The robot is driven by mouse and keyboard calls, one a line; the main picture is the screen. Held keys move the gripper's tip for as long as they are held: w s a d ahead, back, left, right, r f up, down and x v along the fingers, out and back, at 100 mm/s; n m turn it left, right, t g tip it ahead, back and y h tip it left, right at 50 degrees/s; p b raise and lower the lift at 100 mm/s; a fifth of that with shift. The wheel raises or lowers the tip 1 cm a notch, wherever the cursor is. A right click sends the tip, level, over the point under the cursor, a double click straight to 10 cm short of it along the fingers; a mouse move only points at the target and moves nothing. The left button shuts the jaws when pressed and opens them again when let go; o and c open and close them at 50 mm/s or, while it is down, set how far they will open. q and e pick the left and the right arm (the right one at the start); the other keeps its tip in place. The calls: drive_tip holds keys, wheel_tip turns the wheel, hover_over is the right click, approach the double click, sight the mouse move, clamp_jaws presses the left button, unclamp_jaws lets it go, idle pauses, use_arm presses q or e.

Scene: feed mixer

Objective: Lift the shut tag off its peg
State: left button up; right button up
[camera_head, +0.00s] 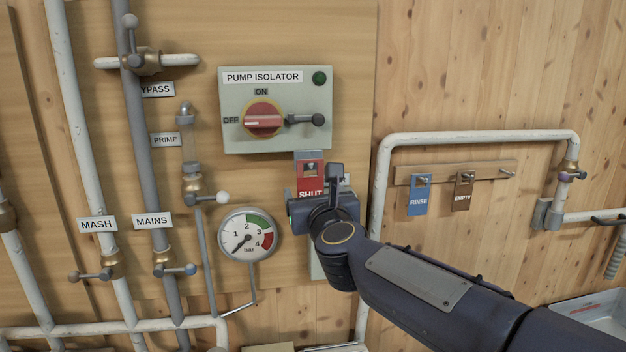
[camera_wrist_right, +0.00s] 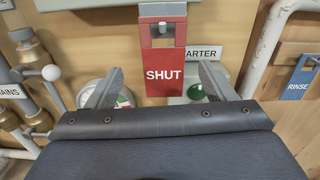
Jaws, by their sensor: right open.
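The red shut tag (camera_head: 309,177) hangs below the pump isolator box in the head view, its lower part hidden by my right gripper. In the right wrist view the tag (camera_wrist_right: 164,57) hangs upright on a pale peg (camera_wrist_right: 162,28) through the opening near its top. My right gripper (camera_head: 322,199) is in front of the tag's lower end. In the wrist view its open fingers (camera_wrist_right: 162,82) stand on either side of the lower part of the tag, with clear gaps. I cannot tell whether the fingertips reach the tag's depth. My left gripper is not in view.
The pump isolator (camera_head: 277,110) is just above. A pressure gauge (camera_head: 248,236) and pipes are to the left. A white pipe (camera_head: 381,190) runs close on the right. Blue rinse (camera_head: 418,196) and brown empty (camera_head: 463,191) tags hang on a peg rail. A starter label is partly hidden behind.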

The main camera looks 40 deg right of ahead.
sight(311, 180)
drive_tip(key=shift+w+d+r+m+h, duration=0.15)
drive_tip(key=shift+w+d+m+h, duration=0.15)
drive_tip(key=shift+d+m, duration=0.2)
drive_tip(key=shift+w+r, duration=0.1)
drive_tip(key=shift+w, duration=0.15)
drive_tip(key=p+x, duration=0.1)
drive_tip(key=x, duration=0.5)
drive_tip(key=shift+w+d, duration=0.1)
drive_tip(key=shift+w, duration=0.1)
drive_tip(key=shift+c, duration=0.5)
drive_tip(key=c, duration=0.9)
